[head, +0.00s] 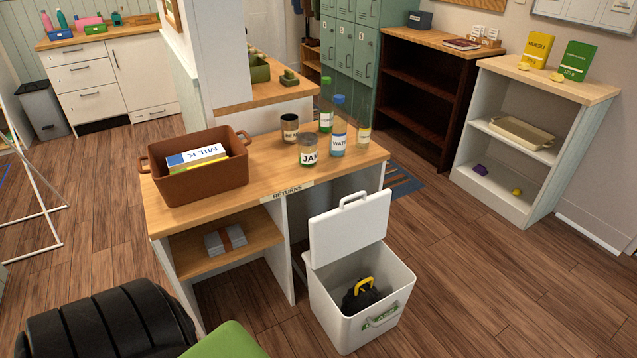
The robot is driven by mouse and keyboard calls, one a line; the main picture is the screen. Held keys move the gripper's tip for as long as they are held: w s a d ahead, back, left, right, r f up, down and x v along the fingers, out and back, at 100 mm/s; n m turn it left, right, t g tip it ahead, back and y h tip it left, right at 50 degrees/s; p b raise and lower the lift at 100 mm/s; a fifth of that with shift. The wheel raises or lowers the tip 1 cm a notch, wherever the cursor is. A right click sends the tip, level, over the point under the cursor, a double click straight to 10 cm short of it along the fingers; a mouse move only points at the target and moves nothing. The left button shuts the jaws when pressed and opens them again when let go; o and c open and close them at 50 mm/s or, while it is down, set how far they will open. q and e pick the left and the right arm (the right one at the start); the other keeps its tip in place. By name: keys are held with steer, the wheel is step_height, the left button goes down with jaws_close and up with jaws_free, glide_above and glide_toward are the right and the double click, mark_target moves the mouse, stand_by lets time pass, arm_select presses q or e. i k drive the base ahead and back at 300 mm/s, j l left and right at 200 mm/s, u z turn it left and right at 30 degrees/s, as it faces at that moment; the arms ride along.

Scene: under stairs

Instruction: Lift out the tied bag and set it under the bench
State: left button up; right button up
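A black tied bag (359,297) with a yellow handle or tie on top sits inside a white bin (345,328). The bin's white lid (349,230) stands open at the back. The bag's lower part is hidden by the bin wall. Behind the bin is a wood-topped counter (262,180) labelled RETURNS; it has a shelf (200,257) below on the left. I cannot tell whether this counter is the bench. A green surface (228,342) is cut off at the bottom edge. Neither of my grippers is in view.
The counter holds a brown basket (190,190) with a milk carton, a jam jar (308,152), a water bottle (338,135) and other containers. A grey bundle (225,240) lies on its shelf. A black ribbed object (100,325) is at lower left. Floor right of the bin (490,290) is clear.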

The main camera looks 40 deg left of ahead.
mark_target(361, 296)
steer(key=u, duration=1.15)
